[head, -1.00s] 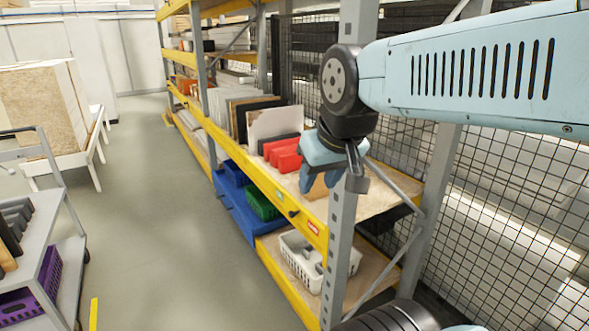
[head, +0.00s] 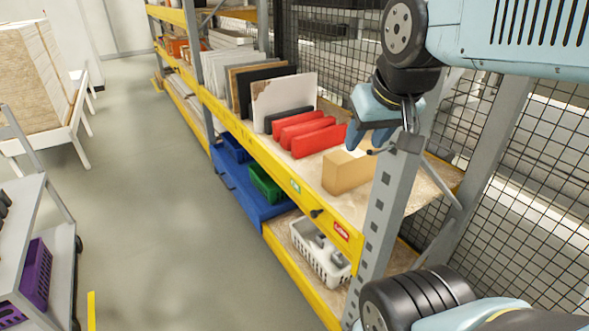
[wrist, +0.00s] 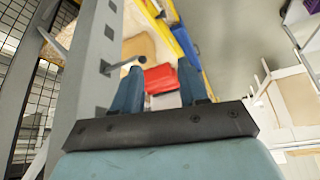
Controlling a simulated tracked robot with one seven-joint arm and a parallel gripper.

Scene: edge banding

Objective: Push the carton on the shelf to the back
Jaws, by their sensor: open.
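A small tan carton (head: 347,171) sits on the middle shelf (head: 335,203), near the shelf's right end and just left of the grey upright. My gripper (head: 362,142) is open and empty, close to the upright, and appears above and to the right of the carton in the head view. In the wrist view its two blue fingers (wrist: 160,92) stand apart with nothing between them. The carton shows there only in part, as a tan patch (wrist: 140,46) beyond the upright. How far the fingers are from the carton is hard to tell.
The grey upright (head: 385,200) stands close beside my gripper. Red bins (head: 310,135) and upright panels (head: 283,95) stand left of the carton. Wire mesh (head: 505,150) lies behind the shelf. A white basket (head: 318,255) is on the shelf below. The aisle floor (head: 165,220) is clear.

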